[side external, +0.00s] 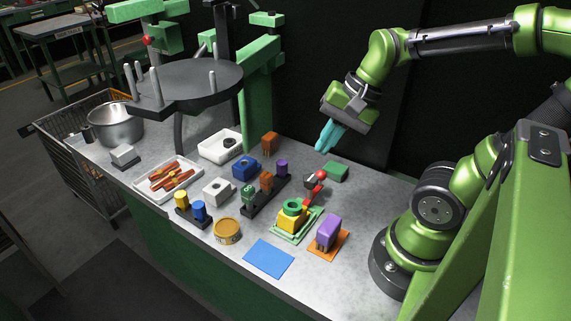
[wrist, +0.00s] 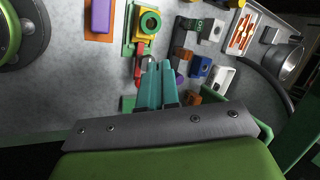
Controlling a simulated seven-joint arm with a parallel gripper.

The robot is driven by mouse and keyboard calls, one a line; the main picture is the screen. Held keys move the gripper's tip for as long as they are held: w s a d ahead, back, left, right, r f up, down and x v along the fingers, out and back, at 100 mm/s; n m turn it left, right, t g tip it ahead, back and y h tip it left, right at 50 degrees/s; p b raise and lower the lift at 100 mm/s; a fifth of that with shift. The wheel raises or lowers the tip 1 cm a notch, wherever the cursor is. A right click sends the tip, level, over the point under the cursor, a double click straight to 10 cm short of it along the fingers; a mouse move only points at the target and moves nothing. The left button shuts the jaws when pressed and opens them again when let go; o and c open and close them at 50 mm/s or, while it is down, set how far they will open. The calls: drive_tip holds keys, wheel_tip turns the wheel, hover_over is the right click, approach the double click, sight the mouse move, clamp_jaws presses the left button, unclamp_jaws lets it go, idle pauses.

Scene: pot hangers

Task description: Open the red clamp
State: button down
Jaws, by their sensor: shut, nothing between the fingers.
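The red clamp (side external: 315,188) is a small red piece with a red ball-like knob at its upper end. It stands on the bench right behind the yellow block with a green ring (side external: 292,214). My gripper (side external: 324,150) has teal fingers, shut and empty, pointing down above the clamp. In the wrist view my gripper (wrist: 158,66) shows its fingers together. Whether the clamp's jaw is open or closed is too small to tell.
A green block (side external: 336,171) lies beside the clamp. A purple block (side external: 328,232) on an orange plate and a blue mat (side external: 269,259) lie in front. Several coloured blocks and white trays fill the left. A dark round rack (side external: 185,83) stands above the bench. Bare bench lies right.

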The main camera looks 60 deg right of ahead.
drive_tip(key=s+d+f+n+y, duration=0.2)
drive_tip(key=s+d+f+n, duration=0.3)
drive_tip(key=n, duration=1.3)
drive_tip(key=s+d+f+n+y, duration=0.3)
drive_tip(key=s+d+n, duration=0.4)
drive_tip(key=n, duration=1.1)
drive_tip(key=shift+w+d+m+t+h, duration=0.15)
drive_tip(key=shift+w+d+m+h, duration=0.15)
drive_tip(key=shift+w+d+m, duration=0.35)
drive_tip(key=shift+w+d+m+t+h, duration=0.2)
drive_tip(key=shift+w+d+m+h, duration=0.15)
drive_tip(key=shift+w+m, duration=0.45)
drive_tip(key=shift+w+d+m+t+h, duration=0.15)
drive_tip(key=shift+w+d+m+h, duration=0.1)
drive_tip(key=shift+w+d+m, duration=0.4)
drive_tip(key=shift+w+a, duration=0.1)
drive_tip(key=shift+a, duration=0.1)
drive_tip(key=x, duration=1)
drive_tip(key=shift+a+f, duration=0.1)
drive_tip(key=shift+f, duration=0.1)
drive_tip(key=w, duration=0.1)
drive_tip(key=w+r, duration=0.1)
drive_tip(key=shift+w+a, duration=0.15)
drive_tip(key=shift+w, duration=0.1)
drive_tip(key=shift+w+a, duration=0.1)
drive_tip(key=shift+w, duration=0.5)
